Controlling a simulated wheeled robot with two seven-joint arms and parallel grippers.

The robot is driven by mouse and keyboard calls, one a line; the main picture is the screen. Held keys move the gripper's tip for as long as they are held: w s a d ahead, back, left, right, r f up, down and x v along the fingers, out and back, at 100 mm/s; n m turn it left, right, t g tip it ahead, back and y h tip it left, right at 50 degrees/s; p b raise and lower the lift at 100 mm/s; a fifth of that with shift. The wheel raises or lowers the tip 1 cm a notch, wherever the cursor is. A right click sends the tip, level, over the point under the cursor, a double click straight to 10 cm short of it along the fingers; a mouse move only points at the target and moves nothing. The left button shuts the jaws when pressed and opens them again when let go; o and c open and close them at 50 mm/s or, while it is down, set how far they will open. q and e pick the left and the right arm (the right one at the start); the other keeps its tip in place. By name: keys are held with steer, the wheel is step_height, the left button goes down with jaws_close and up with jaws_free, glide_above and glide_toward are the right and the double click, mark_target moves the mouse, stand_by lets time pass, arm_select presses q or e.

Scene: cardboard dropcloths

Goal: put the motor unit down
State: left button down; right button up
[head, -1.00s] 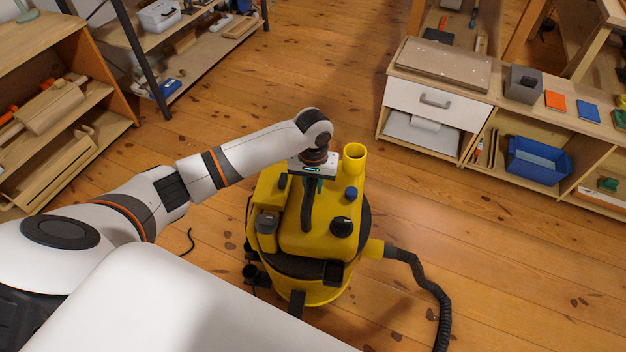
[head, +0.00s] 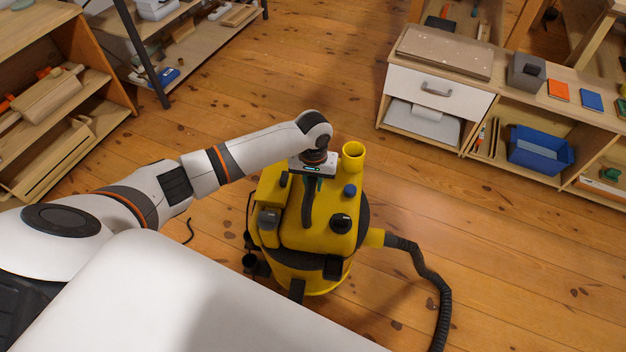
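The yellow motor unit (head: 327,234), with black knobs, a blue knob and a black carry handle (head: 308,205), is over the yellow drum (head: 318,284) of the vacuum. A dark band shows between them at the front; I cannot tell whether the unit touches the drum's rim. My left gripper (head: 313,176) reaches in from the left and is shut on the far end of the handle. Its fingertips are partly hidden by the gripper body. My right gripper is not in view.
A black hose (head: 432,280) runs from the drum's right side along the floor. A low cabinet (head: 480,90) with a blue bin (head: 540,150) stands at the back right. Shelves (head: 95,70) stand at the left. The wooden floor between is clear.

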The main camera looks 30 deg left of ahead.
arm_select(q)
steer(key=c, duration=1.4)
jaws_free()
steer(key=shift+c, duration=0.2)
steer(key=shift+o, duration=1.2)
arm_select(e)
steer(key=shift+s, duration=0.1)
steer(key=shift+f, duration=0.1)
arm_select(q)
steer(key=shift+r, duration=0.25)
step_height(320, 180, up, 11)
steer(key=p, duration=0.3)
steer(key=shift+r, duration=0.4)
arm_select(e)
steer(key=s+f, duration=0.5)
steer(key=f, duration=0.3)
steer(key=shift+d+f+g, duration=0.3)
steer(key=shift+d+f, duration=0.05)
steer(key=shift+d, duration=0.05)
arm_select(q)
steer(key=shift+s, duration=0.1)
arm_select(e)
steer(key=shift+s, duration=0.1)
